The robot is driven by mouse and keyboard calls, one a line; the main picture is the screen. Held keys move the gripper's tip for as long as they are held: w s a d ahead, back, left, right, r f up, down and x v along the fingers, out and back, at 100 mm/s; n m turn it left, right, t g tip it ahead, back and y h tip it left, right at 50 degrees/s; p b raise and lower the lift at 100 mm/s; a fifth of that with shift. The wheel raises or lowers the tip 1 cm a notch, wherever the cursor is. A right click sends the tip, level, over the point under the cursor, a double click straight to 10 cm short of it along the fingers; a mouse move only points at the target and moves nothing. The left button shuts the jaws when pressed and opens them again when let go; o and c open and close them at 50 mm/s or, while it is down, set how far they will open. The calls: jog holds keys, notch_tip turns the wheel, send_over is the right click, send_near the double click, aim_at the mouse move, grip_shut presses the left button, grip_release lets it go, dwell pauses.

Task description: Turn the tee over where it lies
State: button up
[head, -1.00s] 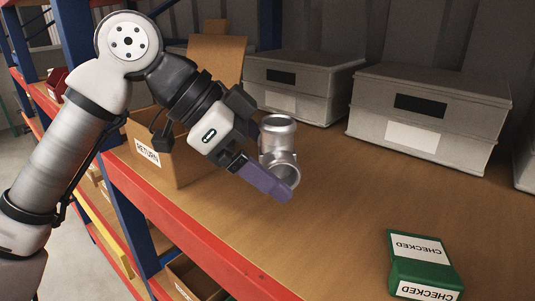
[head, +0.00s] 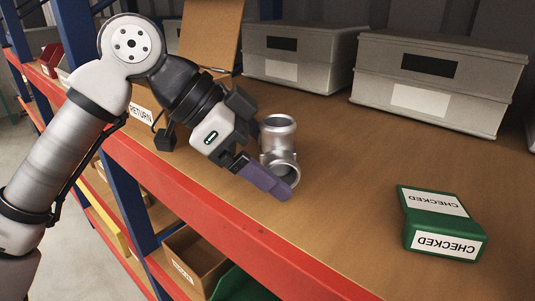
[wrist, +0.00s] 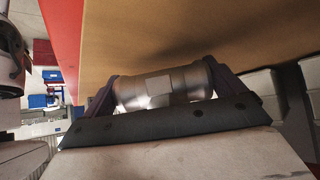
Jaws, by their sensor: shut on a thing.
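The tee (head: 278,140) is a shiny silver metal pipe fitting near the front of the wooden shelf board. In the head view one round opening points up and another faces the lower right. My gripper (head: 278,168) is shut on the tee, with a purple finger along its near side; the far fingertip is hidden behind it. In the wrist view the tee (wrist: 165,88) lies crosswise between both fingers of my gripper (wrist: 168,85). I cannot tell whether it touches the board.
A green block labelled CHECKED (head: 436,225) lies on the right. Lidded grey boxes (head: 430,105) stand along the back. An open cardboard box labelled RETURN (head: 140,112) is behind my arm. A red shelf edge (head: 215,215) runs along the front.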

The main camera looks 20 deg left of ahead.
jog(key=shift+f+b, duration=0.35)
dwell(0.4)
jog(key=o, duration=1.1)
jog(key=shift+o, duration=0.2)
jog(key=b+v, duration=0.1)
jog(key=v, duration=1.3)
jog(key=shift+a+f, duration=0.1)
